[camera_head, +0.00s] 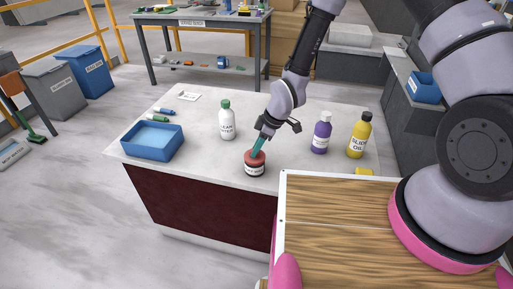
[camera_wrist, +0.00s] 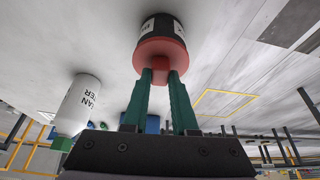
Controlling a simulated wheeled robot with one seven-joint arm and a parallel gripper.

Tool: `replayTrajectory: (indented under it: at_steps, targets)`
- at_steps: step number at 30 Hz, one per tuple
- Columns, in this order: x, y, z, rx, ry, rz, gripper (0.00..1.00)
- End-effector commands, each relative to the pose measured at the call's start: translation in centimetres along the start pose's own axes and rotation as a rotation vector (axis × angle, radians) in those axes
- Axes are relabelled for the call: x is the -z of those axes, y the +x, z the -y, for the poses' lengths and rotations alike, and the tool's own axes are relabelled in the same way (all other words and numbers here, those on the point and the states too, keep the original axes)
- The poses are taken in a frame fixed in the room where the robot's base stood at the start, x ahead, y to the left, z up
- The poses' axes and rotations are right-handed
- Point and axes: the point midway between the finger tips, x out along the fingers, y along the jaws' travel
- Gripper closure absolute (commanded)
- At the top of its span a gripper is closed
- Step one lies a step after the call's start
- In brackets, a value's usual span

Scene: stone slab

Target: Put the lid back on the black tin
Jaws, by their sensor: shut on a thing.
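The black tin (camera_head: 255,172) with a white label stands upright near the front edge of the stone slab. The red lid (camera_head: 250,158) is on top of the tin, covering its mouth; I cannot tell whether it is fully seated. My gripper (camera_head: 258,147) reaches down from above, its green fingers closed on the middle of the lid. In the wrist view, which is upside down, the gripper (camera_wrist: 161,76) pinches a small red knob on the lid (camera_wrist: 158,48). The tin (camera_wrist: 163,25) lines up with the lid there.
On the slab (camera_head: 190,182), a white bottle with a green cap (camera_head: 227,122) stands behind left, a purple bottle (camera_head: 321,135) and a yellow bottle (camera_head: 359,138) to the right. A blue tray (camera_head: 152,153) lies left. The slab between tray and tin is clear.

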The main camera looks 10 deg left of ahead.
Motion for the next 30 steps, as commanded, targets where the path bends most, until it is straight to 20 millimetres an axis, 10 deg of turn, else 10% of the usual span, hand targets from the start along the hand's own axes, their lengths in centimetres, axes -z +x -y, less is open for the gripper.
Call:
replayTrajectory:
  at_steps: [26,27,30]
  targets:
    - [-0.08,0.19,0.01,0.0,0.0,0.0,1.0]
    - [-0.08,0.19,0.02,0.0,0.0,0.0,0.59]
    - [-0.08,0.19,0.01,0.0,0.0,0.0,0.39]
